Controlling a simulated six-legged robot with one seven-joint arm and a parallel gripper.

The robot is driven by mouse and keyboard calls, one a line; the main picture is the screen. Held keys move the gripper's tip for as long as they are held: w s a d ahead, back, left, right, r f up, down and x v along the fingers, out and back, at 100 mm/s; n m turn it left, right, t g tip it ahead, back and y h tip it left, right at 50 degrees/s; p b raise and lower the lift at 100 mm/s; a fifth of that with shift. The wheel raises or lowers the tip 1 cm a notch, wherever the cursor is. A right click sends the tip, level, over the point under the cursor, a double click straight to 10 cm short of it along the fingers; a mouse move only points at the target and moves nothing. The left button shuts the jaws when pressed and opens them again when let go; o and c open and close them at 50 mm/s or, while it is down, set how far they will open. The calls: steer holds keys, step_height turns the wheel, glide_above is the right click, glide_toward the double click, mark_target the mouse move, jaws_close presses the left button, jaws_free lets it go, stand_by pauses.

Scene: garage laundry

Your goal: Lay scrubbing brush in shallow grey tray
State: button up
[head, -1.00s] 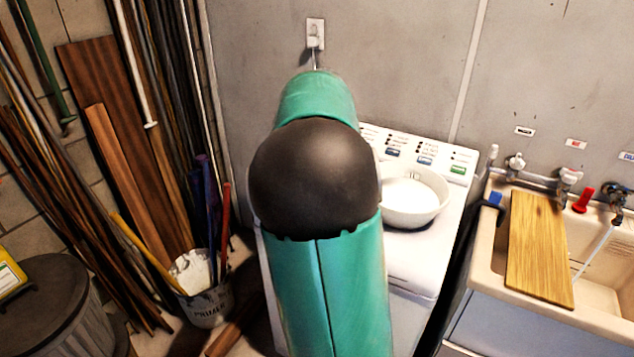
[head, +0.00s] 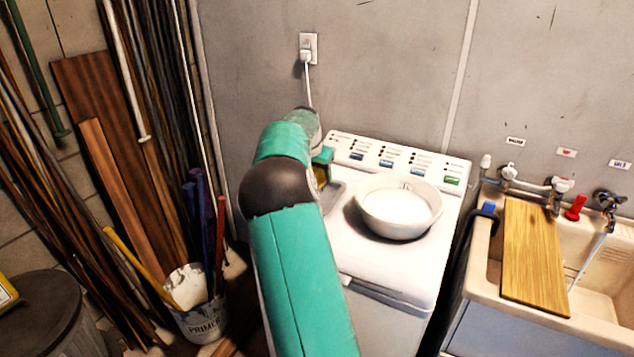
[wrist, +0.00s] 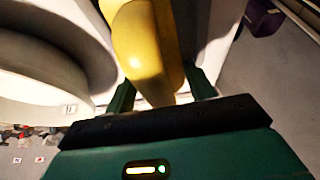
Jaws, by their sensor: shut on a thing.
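My gripper (wrist: 162,95) is shut on a yellow thing, which I take to be the scrubbing brush (wrist: 148,50). It fills the space between the fingers in the wrist view, and its bristles cannot be made out. In the head view a small yellow patch of the brush (head: 321,173) shows beside my arm, above the left part of the white washer top. The shallow grey tray (head: 334,194) lies on the washer top, left of the white bowl, partly hidden by my arm. I cannot tell whether the brush touches the tray.
The white bowl (head: 398,208) stands on the washer (head: 390,262), close to the tray, and looms at left in the wrist view (wrist: 40,75). A control panel (head: 400,158) rises behind. A sink with a wooden board (head: 534,255) is at right; a primer bucket (head: 203,320) is at left.

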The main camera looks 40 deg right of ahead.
steer(key=shift+w+d+f, duration=0.1)
steer(key=shift+f, duration=0.8)
steer(key=shift+w+d+f, duration=0.1)
steer(key=shift+f, duration=0.8)
steer(key=shift+f, duration=0.1)
steer(key=o, duration=1)
steer(key=shift+c, duration=0.2)
